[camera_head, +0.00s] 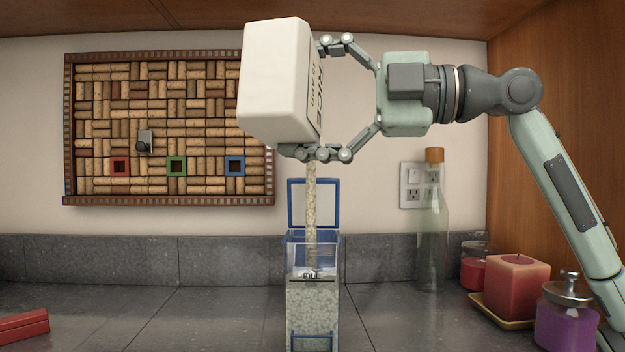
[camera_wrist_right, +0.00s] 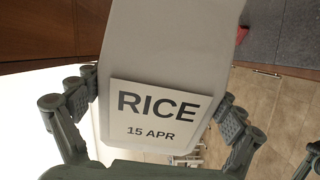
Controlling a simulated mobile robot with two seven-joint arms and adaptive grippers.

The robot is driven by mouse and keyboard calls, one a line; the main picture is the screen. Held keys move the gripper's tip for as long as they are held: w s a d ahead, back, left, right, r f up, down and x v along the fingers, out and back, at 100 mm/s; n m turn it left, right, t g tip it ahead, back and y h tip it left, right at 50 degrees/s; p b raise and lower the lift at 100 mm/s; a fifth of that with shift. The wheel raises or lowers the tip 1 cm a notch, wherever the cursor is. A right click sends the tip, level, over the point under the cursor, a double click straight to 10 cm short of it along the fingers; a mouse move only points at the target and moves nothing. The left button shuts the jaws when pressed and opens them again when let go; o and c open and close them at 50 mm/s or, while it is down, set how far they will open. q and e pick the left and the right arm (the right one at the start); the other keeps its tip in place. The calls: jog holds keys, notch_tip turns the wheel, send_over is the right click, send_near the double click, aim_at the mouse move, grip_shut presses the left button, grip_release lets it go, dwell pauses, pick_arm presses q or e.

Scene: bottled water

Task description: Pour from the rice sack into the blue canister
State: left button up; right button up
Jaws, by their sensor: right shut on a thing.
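The white rice sack (camera_head: 272,75), labelled "RICE", is tilted high above the counter. My right gripper (camera_head: 326,98) is shut around it from the right, and the sack also fills the middle of the right wrist view (camera_wrist_right: 172,55). A stream of rice (camera_head: 311,200) falls from its lower end into the blue canister (camera_head: 313,255). The canister is clear with blue edges and stands upright on the counter, its lid (camera_head: 312,181) raised at the back. Rice fills much of it, up to near the dark line marked "FILL".
A clear corked bottle (camera_head: 432,225) stands right of the canister. A red candle (camera_head: 510,285) on a plate and a purple jar (camera_head: 566,318) stand further right. A red object (camera_head: 22,326) lies at the left edge. The counter (camera_head: 190,300) left of the canister is clear.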

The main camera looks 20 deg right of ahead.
pick_arm(q)
jog(key=shift+s, duration=0.15)
pick_arm(e)
jog(key=shift+r, duration=0.1)
pick_arm(q)
jog(key=shift+s+f, duration=0.15)
jog(key=shift+s, duration=0.25)
pick_arm(e)
jog(key=shift+r, duration=0.1)
jog(key=shift+w, duration=0.1)
pick_arm(q)
jog(key=shift+w, duration=0.2)
pick_arm(e)
jog(key=shift+d+r+m, duration=0.1)
jog(key=shift+m, duration=0.2)
pick_arm(q)
jog(key=shift+w, duration=0.4)
jog(key=shift+s, duration=0.15)
